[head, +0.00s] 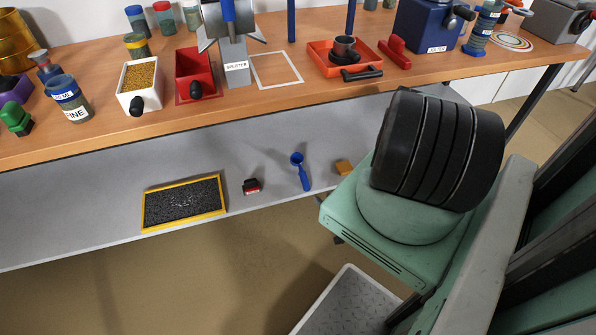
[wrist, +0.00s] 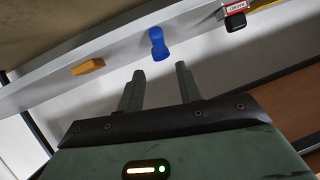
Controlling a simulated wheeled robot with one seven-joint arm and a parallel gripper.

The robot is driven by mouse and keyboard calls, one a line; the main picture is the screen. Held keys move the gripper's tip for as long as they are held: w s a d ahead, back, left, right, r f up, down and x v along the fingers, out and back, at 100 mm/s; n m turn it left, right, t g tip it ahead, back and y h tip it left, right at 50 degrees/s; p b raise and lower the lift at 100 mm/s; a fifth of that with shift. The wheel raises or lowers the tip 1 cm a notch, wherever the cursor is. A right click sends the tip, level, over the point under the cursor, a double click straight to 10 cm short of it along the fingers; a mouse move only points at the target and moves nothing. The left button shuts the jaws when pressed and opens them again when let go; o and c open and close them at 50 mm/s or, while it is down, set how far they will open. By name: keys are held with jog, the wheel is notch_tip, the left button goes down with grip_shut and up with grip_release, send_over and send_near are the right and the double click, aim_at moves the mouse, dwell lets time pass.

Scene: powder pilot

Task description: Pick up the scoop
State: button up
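The blue scoop (head: 302,175) lies on the grey lower shelf under the bench, between a small red-and-black item and an orange block. Its bowl is toward the back and its handle points to the shelf's front edge. In the wrist view the scoop (wrist: 158,43) shows just beyond my fingertips, roughly in line with the gap between them. My gripper (wrist: 159,69) is open, with nothing between its two fingers, and apart from the scoop. The gripper does not show in the head view.
On the lower shelf (head: 85,215) are a yellow-framed black tray (head: 183,228), the red-and-black item (head: 252,187) and the orange block (head: 344,167). The wooden bench top (head: 330,93) overhangs the shelf and carries several jars, trays and devices.

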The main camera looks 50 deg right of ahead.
aim_at(306, 181)
jog(key=shift+m+h, duration=0.3)
jog(key=x, duration=0.3)
jog(key=b+x, duration=0.1)
jog(key=x, duration=0.3)
jog(key=f+b+x, duration=0.1)
jog(key=x, duration=0.3)
jog(key=shift+s+a, duration=0.1)
jog(key=shift+w+r+b+x, duration=0.1)
jog(key=shift+r+b+x, duration=0.1)
jog(key=shift+x, duration=0.75)
jog(key=shift+w+r+b+x, duration=0.1)
jog(key=shift+r+b+x, duration=0.1)
jog(key=shift+x, duration=0.75)
jog(key=shift+w+r+b+x, duration=0.1)
jog(key=shift+r+x, duration=0.1)
jog(key=shift+x, duration=0.7)
grip_shut()
jog(key=shift+s, duration=0.1)
notch_tip(306, 181, up, 10)
jog(key=p, duration=0.9)
